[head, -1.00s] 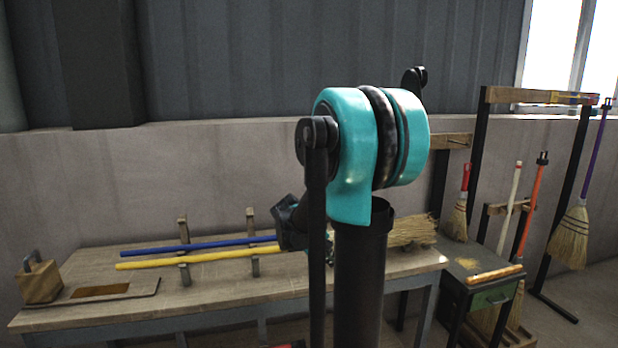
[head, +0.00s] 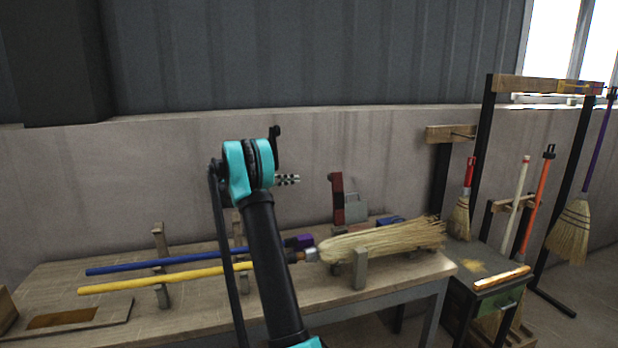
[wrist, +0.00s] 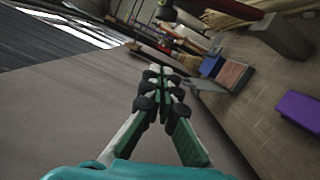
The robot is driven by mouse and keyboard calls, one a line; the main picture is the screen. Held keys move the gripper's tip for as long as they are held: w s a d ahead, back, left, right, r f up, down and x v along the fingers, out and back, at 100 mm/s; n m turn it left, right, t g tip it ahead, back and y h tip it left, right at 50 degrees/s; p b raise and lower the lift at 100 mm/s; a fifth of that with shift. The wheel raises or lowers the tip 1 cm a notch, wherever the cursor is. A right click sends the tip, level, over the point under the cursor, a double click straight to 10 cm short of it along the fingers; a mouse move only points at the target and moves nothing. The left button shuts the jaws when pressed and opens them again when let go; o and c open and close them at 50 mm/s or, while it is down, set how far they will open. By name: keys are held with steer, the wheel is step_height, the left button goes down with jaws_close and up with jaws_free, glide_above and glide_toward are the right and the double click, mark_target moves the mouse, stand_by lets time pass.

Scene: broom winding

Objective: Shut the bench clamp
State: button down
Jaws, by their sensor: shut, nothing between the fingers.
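My gripper (head: 288,180) is shut and empty. It is held above the bench, in front of the wall, pointing right. In the wrist view its fingers (wrist: 160,72) meet with nothing between them. A red upright piece (head: 337,198) stands at the back of the bench, to the right of my gripper, with a grey block (head: 355,208) beside it. A purple block (head: 299,241) lies by the broom's neck, below my gripper; it also shows in the wrist view (wrist: 300,112). I cannot tell for sure which of these belongs to the bench clamp, or whether it is open.
A straw broom head (head: 385,240) lies on the bench (head: 200,318) behind a grey post (head: 360,268). Blue (head: 150,264) and yellow (head: 140,283) handles rest left. A blue item (head: 391,221) lies at the back. A side table (head: 478,252) and hanging brooms stand right.

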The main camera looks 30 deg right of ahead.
steer(key=s+d+r, duration=0.1)
steer(key=s+d, duration=0.7)
steer(key=shift+r, duration=0.25)
steer(key=shift+d, duration=0.15)
stand_by(0.3)
